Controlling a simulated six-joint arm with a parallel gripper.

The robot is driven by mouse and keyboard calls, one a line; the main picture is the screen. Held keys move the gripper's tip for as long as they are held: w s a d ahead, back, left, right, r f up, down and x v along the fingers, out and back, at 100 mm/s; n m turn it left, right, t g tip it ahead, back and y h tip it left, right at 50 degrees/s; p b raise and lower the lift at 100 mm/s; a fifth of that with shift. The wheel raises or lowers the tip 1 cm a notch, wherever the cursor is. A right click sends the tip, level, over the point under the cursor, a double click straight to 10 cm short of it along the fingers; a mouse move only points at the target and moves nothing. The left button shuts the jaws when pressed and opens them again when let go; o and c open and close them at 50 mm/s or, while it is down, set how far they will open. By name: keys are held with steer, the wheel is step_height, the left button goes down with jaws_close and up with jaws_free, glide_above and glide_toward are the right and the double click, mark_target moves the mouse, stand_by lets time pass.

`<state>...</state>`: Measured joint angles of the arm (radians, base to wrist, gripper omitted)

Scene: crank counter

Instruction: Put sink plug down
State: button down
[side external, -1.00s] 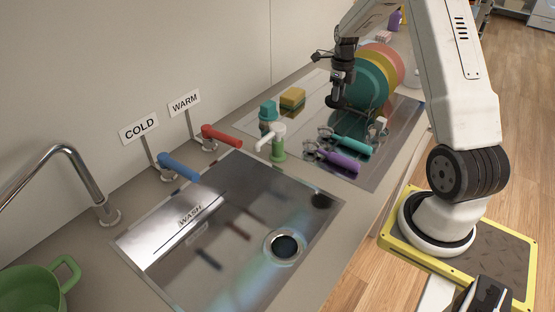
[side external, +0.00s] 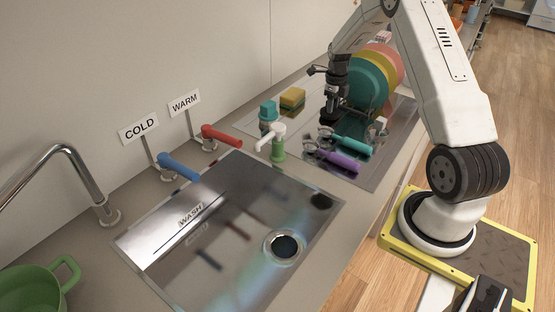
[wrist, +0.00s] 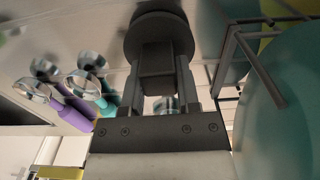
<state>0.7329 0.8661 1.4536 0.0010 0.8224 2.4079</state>
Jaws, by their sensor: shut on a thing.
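My gripper (side external: 334,92) is over the metal drainer, just left of the upright plates. In the wrist view, my gripper (wrist: 160,85) is shut on the block-shaped grip of the sink plug (wrist: 158,35), a dark round disc. In the side view the plug (side external: 329,117) is small and dark below the jaws, low over the drainer. I cannot tell whether it touches the surface. The sink drain (side external: 284,246) is an open ringed hole in the sink floor, apart from the plug.
Purple-handled (side external: 338,161) and teal-handled (side external: 351,143) tools lie in front of my gripper. A teal plate (side external: 367,84) stands close on its right. A yellow sponge (side external: 292,98), teal-capped item (side external: 268,110) and green-and-white brush-like item (side external: 277,145) stand left. The sink (side external: 190,250) is at lower left.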

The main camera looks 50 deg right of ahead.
steer(key=shift+f, duration=0.25)
steer(key=shift+c, duration=1.7)
jaws_free()
steer(key=shift+r, duration=0.1)
step_height(320, 180, up, 12)
